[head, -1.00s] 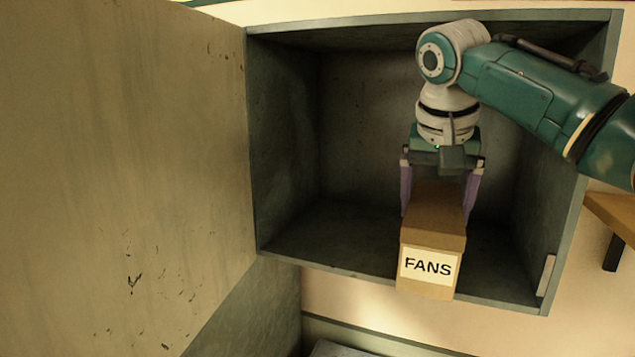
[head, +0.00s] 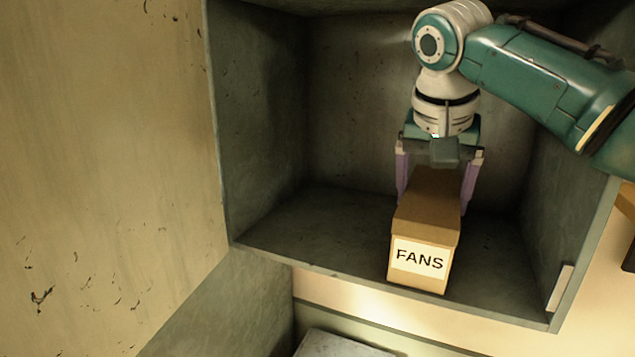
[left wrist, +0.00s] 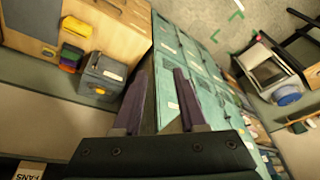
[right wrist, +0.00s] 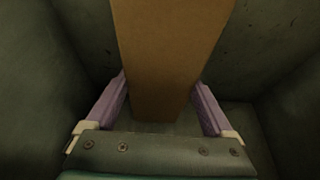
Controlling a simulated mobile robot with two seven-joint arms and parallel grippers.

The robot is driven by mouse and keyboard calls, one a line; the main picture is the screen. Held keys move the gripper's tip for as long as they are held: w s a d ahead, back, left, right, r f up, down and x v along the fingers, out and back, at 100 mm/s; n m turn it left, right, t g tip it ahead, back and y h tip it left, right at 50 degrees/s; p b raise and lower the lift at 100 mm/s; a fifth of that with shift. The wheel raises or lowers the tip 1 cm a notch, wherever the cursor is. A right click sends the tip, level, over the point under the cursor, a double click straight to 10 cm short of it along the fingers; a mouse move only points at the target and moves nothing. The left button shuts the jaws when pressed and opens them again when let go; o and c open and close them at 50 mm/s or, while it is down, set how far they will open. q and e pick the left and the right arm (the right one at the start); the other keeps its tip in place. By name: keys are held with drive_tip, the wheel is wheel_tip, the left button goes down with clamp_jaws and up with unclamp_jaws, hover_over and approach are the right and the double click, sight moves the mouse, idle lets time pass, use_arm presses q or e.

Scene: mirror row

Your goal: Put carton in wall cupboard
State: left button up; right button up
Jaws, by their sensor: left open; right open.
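The brown carton (head: 426,222), with a white FANS label facing out, stands in the wall cupboard (head: 300,222). Its front is about at the cupboard's front edge. My right gripper (head: 434,200) reaches in from above, its lilac fingers on either side of the carton's rear part. In the right wrist view the carton (right wrist: 170,50) stands between the open fingers (right wrist: 160,85); whether they touch it I cannot tell. My left gripper (left wrist: 160,74) is open and empty, away from the cupboard.
The cupboard door (head: 105,150) stands open on the left. Floor room is free inside the cupboard, left and right of the carton. The cupboard's right wall (head: 575,235) stands close to my right arm. A grey box (left wrist: 103,75) and teal cabinets (left wrist: 190,65) show in the left wrist view.

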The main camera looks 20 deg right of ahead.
drive_tip(key=o, duration=1.4)
